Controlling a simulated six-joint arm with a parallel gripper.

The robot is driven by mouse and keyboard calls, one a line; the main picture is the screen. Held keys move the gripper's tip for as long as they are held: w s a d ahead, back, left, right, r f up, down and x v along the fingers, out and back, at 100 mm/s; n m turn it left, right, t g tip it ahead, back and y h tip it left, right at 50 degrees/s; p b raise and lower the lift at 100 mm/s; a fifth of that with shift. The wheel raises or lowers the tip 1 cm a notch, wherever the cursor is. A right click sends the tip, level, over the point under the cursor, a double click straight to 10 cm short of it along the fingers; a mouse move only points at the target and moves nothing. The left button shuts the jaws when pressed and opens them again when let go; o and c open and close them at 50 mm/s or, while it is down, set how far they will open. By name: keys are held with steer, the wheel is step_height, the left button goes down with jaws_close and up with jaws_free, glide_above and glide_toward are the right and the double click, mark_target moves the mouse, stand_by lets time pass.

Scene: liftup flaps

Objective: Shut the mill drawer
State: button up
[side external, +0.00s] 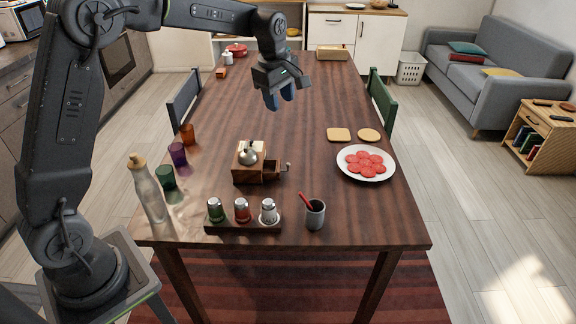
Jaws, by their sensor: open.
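The wooden coffee mill (248,165) stands on the near half of the table, with a rounded metal top. Its small drawer (272,171) sticks out of the mill's right side, with a knob at its outer end. My gripper (279,100) hangs above the table, behind and a little right of the mill and well apart from it. Its fingers point down, and it is open and empty. The drawer's inside is too small to make out.
A shaker rack (243,226) and a grey cup (315,214) stand in front of the mill. Coloured glasses (178,154) and a bottle (147,190) are left. A plate of red slices (365,163) is right. The table (310,155) between drawer and plate is clear.

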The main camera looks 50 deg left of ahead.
mark_target(288, 165)
steer(key=w+a+f+n+g, duration=0.1)
steer(key=w+a+f+n, duration=0.25)
steer(key=f, duration=0.35)
steer(key=w+a+f+n+g, duration=0.1)
steer(key=w+a+f+n, duration=0.1)
steer(key=w+f+n, duration=0.45)
steer(key=shift+m, duration=0.8)
steer(key=f, duration=0.5)
steer(key=s+f, duration=0.1)
steer(key=f, duration=0.9)
steer(key=shift+s+f, duration=0.1)
steer(key=shift+s, duration=0.3)
jaws_close()
